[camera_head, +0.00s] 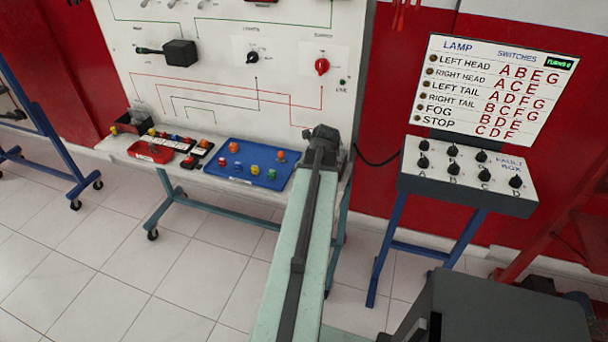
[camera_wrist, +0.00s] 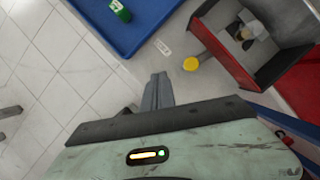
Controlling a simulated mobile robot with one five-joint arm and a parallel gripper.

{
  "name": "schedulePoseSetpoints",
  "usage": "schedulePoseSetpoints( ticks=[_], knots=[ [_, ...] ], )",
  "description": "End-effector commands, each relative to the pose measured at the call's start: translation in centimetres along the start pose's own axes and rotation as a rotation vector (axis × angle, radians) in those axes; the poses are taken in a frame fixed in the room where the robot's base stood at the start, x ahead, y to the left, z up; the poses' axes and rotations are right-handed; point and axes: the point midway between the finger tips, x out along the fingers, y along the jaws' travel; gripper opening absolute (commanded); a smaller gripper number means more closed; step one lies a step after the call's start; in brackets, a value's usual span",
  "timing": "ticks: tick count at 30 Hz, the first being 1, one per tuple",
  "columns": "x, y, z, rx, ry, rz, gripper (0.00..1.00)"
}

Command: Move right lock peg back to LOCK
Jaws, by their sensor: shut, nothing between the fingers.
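A peg with a round yellow cap (camera_wrist: 191,64) stands in the wrist view, between the blue tray and a dark box; I take it for the right lock peg. A small white label (camera_wrist: 163,47) lies left of it, too small to read. My gripper (camera_wrist: 157,88) is shut and empty, its fingers below and left of the yellow cap and apart from it in the picture. In the head view my arm's dark end (camera_head: 322,140) is at the right end of the bench, where it hides the peg.
The blue tray (camera_wrist: 98,30) holds a green block (camera_wrist: 120,10). A dark box with a red wall (camera_wrist: 222,52) is close right of the peg. In the head view, coloured parts fill the tray (camera_head: 222,178); a fault box (camera_head: 468,172) stands to the right.

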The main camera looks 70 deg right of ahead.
Motion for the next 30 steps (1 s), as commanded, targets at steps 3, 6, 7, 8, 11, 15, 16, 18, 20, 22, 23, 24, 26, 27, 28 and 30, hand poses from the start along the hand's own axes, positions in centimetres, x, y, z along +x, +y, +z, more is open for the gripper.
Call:
schedulePoseSetpoints(
  ticks=[3, 6, 7, 8, 11, 15, 16, 18, 20, 22, 23, 24, 26, 27, 28, 30],
  knots=[
    [-4.4, 0.8, 0.6, 0.001, 0.0, 0.001, 0.0],
    [-6.4, 1.4, 0.8, 0.0, 0.0, 0.002, 0.0],
    [-6.8, 1.6, 0.8, -0.001, 0.0, 0.003, 0.0],
    [-7.2, 1.7, 0.8, -0.001, 0.0, 0.003, 0.0],
    [-7.8, 2.0, 0.8, -0.003, 0.0, 0.004, 0.0],
    [-7.6, 2.1, 0.7, -0.004, 0.0, 0.005, 0.0],
    [-7.6, 2.1, 0.7, -0.004, 0.0, 0.005, 0.0],
    [-7.5, 2.1, 0.7, -0.004, 0.0, 0.005, 0.0],
    [-7.5, 2.1, 0.7, -0.004, 0.0, 0.006, 0.0],
    [-7.5, 2.1, 0.7, -0.004, 0.0, 0.006, 0.0],
    [-7.5, 2.1, 0.7, -0.004, 0.0, 0.006, 0.0],
    [-7.5, 2.1, 0.7, -0.004, 0.0, 0.006, 0.0],
    [-7.5, 2.1, 0.7, -0.004, 0.0, 0.006, 0.0],
    [-7.5, 2.3, 0.8, -0.007, 0.0, 0.007, 0.0],
    [-7.4, 2.6, 1.1, -0.013, 0.0, 0.01, 0.0],
    [-6.8, 4.3, 2.5, -0.049, 0.001, 0.024, 0.0]
  ],
)
